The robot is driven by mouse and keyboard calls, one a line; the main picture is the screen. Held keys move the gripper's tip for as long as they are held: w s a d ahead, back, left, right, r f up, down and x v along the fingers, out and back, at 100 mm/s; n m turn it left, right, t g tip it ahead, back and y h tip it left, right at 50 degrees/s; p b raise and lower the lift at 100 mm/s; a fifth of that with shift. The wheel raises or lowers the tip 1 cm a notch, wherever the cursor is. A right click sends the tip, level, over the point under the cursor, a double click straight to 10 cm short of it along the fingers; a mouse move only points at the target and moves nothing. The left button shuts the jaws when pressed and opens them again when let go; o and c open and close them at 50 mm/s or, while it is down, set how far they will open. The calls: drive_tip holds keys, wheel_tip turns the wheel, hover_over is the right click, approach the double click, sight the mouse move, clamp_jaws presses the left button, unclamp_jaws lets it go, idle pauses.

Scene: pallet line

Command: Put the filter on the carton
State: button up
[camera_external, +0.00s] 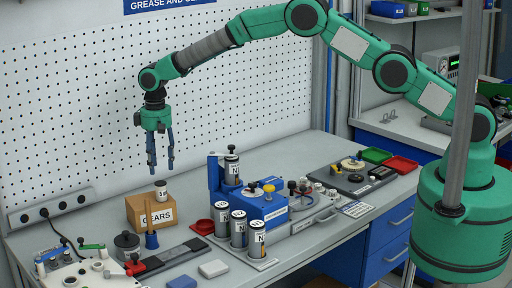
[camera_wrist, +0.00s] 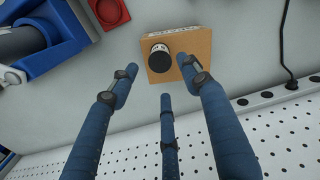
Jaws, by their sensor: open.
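The carton (camera_external: 152,212) is a brown box marked GEARS on the bench at the left. It also shows in the wrist view (camera_wrist: 190,44). A small white cylinder with a dark end, apparently the filter (camera_external: 161,190), stands on the carton's top; in the wrist view this filter (camera_wrist: 161,57) sits near one edge of the box. My gripper (camera_external: 160,168) hangs above the carton, fingers pointing down, apart from both. In the wrist view its blue fingers (camera_wrist: 160,80) are spread with nothing between them.
Several grey canisters (camera_external: 239,228) and a blue fixture (camera_external: 268,208) stand right of the carton. A red dish (camera_external: 202,227) lies between. A blue upright piece (camera_external: 151,236) and a dark round part (camera_external: 127,243) stand in front. The pegboard (camera_external: 90,100) rises behind.

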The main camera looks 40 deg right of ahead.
sight(161, 183)
drive_tip(key=shift+r, duration=1.55)
